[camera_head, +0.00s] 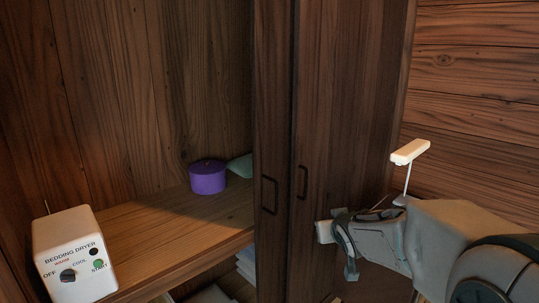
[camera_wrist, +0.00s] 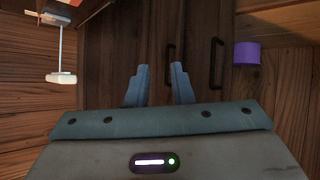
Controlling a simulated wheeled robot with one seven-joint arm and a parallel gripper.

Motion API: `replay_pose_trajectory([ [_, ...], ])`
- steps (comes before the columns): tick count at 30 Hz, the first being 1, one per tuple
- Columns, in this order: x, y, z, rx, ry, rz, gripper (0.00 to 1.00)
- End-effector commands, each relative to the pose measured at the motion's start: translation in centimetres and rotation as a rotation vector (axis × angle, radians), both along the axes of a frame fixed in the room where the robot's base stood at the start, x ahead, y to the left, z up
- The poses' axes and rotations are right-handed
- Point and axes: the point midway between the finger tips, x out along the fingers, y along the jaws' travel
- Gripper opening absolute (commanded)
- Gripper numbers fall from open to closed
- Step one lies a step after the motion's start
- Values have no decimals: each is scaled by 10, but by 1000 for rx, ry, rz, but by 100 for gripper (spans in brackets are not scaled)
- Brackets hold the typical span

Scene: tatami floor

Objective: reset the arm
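My arm reaches in from the lower right of the head view. My gripper (camera_head: 345,243) is in front of the dark wooden closet doors, to the right of the door handles. In the wrist view its two blue-grey fingers (camera_wrist: 160,86) stand apart with nothing visible between them, so it is open and empty. The closet doors lie beyond the fingertips. I cannot tell from these frames how far the fingertips are from the doors.
Two door panels with dark handles (camera_head: 268,195) (camera_head: 303,182) stand ahead. A purple round box (camera_head: 207,178) and a pale green item (camera_head: 241,166) sit on the closet shelf (camera_head: 150,238). A white bedding dryer (camera_head: 72,256) stands at left. A white lamp (camera_head: 410,152) shows behind my arm.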

Motion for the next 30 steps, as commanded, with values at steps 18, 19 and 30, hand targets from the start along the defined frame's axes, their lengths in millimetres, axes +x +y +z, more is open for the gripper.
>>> replay_pose_trajectory([
  [18, -262, 13, 1, 94, 724, -126, 21],
  [19, -265, 13, 1, 97, 733, -124, 21],
  [30, -270, 14, -1, 100, 750, -122, 21],
])
